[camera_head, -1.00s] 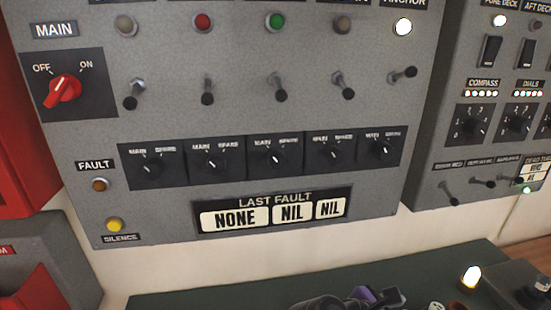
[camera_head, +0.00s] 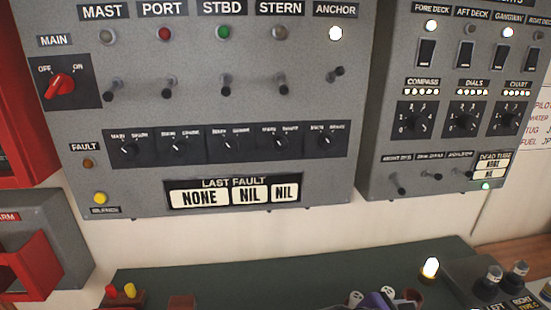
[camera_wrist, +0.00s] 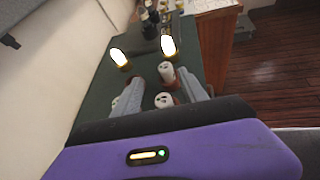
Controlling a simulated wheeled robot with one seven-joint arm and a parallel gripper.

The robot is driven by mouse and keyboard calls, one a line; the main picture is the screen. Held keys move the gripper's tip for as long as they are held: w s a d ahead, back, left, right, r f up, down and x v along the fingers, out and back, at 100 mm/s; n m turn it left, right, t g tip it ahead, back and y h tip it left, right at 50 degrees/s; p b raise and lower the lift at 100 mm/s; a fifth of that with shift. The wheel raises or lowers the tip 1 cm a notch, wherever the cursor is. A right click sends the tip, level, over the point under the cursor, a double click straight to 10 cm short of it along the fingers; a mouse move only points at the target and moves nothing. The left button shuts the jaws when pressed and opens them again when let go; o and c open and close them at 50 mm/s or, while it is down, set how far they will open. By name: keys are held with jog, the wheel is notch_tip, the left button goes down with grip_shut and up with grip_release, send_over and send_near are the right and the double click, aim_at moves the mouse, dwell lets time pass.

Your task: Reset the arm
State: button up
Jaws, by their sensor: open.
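My gripper (camera_wrist: 160,92) shows in the wrist view with its two grey fingers spread apart above the dark green counter (camera_wrist: 95,105). White round-topped pieces, one farther (camera_wrist: 166,73) and one nearer (camera_wrist: 164,100), show between or below the fingers; I see no finger touching them. In the head view only the purple top of my gripper (camera_head: 384,301) shows at the bottom edge, over the counter (camera_head: 215,285). The fingers are hidden there.
A grey switch panel (camera_head: 75,125) hangs on the wall, its ANCHOR lamp (camera_head: 335,33) lit. A second grey panel (camera_head: 385,75) is to its right. A lit bulb (camera_head: 429,267) stands on the counter, left of a dark box (camera_head: 463,275).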

jog(key=shift+w+r+t, duration=0.25)
jog(key=shift+w+t, duration=0.15)
jog(key=w+a+m+t+y, duration=0.3)
jog(key=w+a+t, duration=0.2)
jog(key=w+t, duration=0.2)
jog(key=s+a+f+m+t+y, duration=0.3)
jog(key=s+a+m+t+y, duration=0.15)
jog(key=a+y, duration=0.2)
jog(key=s+r+m+t+y+b, duration=0.1)
jog(key=s+m, duration=1)
jog(key=s, duration=1.5)
jog(key=shift+s+a+r+m+y, duration=0.15)
jog(key=shift+s+r+m+y, duration=0.25)
jog(key=shift+r+y, duration=0.55)
jog(key=shift+m+g, duration=0.25)
jog(key=shift+g, duration=0.7)
jog(key=s+f, duration=0.1)
jog(key=s, duration=0.1)
jog(key=s+f, duration=0.1)
jog(key=s, duration=0.1)
jog(key=s+d+f, duration=0.1)
jog(key=s, duration=0.1)
jog(key=shift+s, duration=0.4)
jog(key=shift+c, duration=0.2)
